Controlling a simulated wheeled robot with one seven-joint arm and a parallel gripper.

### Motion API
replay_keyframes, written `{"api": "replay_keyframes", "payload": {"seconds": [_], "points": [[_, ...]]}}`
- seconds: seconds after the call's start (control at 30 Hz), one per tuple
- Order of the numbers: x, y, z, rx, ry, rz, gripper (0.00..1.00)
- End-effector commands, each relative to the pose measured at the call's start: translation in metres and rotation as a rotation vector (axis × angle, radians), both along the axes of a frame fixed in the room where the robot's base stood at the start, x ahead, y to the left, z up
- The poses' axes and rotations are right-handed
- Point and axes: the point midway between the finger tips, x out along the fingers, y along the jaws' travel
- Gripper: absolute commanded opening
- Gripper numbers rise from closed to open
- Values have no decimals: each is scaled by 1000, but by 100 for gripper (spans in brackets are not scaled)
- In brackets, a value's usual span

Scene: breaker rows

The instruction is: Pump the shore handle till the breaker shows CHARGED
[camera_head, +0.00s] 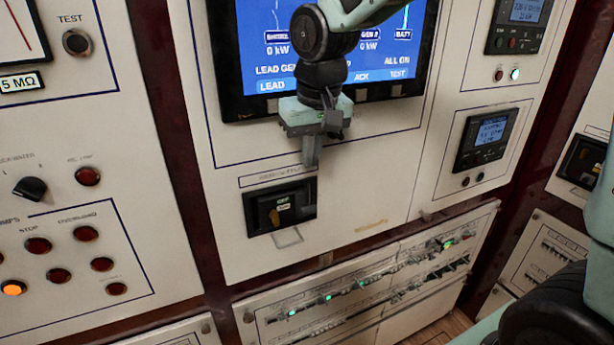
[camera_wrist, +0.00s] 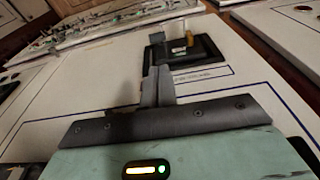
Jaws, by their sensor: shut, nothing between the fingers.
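The breaker (camera_head: 258,213) is a black framed unit on the pale panel below the big screen. Its face carries a small green mark and a yellowish part (camera_head: 274,216); the lettering is too small to read. In the wrist view the breaker (camera_wrist: 200,54) lies just beyond my fingertips, with the yellowish part standing out and a grey upright piece (camera_wrist: 157,38) at its far edge. I cannot tell for sure which part is the handle. My gripper (camera_head: 311,162) is shut and empty, above and a little right of the breaker in the head view, apparently apart from it.
A large blue screen (camera_head: 255,30) is partly behind my arm. Knobs and round lamps (camera_head: 88,176) fill the left panel. Small meters (camera_head: 485,138) sit at right. A lower panel holds breaker rows (camera_head: 361,285) with green lights. The panel right of the breaker is bare.

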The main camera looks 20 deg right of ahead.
Motion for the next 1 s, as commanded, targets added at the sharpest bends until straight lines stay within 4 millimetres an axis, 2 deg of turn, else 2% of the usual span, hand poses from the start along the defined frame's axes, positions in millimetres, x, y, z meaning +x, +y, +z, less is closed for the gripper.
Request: {"api": "replay_keyframes", "payload": {"seconds": [0.47, 1.0], "points": [[2, -1, -5, -1, 3, -5, 0], [18, -1, -86, -1, 3, -3, 0]]}}
